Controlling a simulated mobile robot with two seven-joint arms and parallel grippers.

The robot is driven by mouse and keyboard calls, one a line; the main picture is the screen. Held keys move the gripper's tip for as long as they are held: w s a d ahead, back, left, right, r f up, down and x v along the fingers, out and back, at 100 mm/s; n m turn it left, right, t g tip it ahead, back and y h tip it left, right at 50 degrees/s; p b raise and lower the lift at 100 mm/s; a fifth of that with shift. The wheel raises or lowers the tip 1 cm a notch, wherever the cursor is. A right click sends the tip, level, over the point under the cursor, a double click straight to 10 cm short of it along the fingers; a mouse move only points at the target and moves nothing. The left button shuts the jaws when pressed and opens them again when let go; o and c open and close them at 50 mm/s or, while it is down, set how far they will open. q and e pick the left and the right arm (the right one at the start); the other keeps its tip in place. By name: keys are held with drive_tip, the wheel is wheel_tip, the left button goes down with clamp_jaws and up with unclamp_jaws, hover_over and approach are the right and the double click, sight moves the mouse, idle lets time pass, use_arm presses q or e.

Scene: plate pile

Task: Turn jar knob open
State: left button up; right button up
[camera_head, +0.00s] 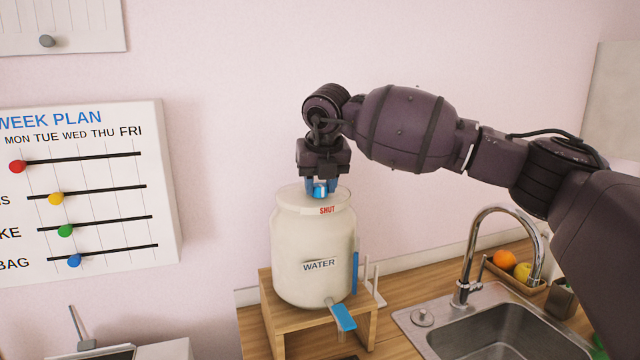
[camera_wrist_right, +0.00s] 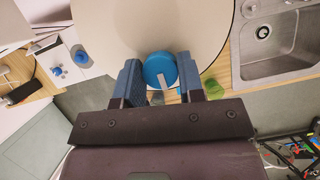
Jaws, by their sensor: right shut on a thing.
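A cream jar (camera_head: 312,253) labelled WATER stands upright on a small wooden stand (camera_head: 357,321). A red SHUT label (camera_head: 327,210) shows at the front of its lid (camera_head: 335,198). The blue knob (camera_head: 320,190) sits on top of the lid; it also shows in the right wrist view (camera_wrist_right: 160,70), with a pale mark on it. My right gripper (camera_head: 320,185) points straight down and is shut on the knob, one blue finger on each side. A blue tap lever (camera_head: 343,317) sticks out low at the jar's front. My left gripper is not in view.
A steel sink (camera_head: 495,335) with a curved faucet (camera_head: 492,215) is to the right of the jar. A wooden tray of fruit (camera_head: 510,275) stands behind it. A week plan board (camera_head: 85,190) hangs on the wall at left.

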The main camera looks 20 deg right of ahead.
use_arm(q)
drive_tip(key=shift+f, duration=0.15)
use_arm(e)
drive_tip(key=shift+n, duration=0.3)
drive_tip(key=shift+n+y+b, duration=0.3)
drive_tip(key=shift+n+b, duration=0.15)
drive_tip(key=shift+n, duration=0.05)
drive_tip(key=shift+d+n+y, duration=0.1)
drive_tip(key=shift+n+y, duration=0.2)
drive_tip(key=shift+n, duration=0.5)
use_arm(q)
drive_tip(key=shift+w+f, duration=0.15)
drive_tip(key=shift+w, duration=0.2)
use_arm(e)
drive_tip(key=shift+n+y, duration=0.7)
drive_tip(key=shift+n, duration=1.2)
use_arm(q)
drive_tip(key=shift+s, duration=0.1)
use_arm(e)
drive_tip(key=shift+r, duration=0.1)
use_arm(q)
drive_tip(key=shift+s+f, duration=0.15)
use_arm(e)
drive_tip(key=o, duration=0.9)
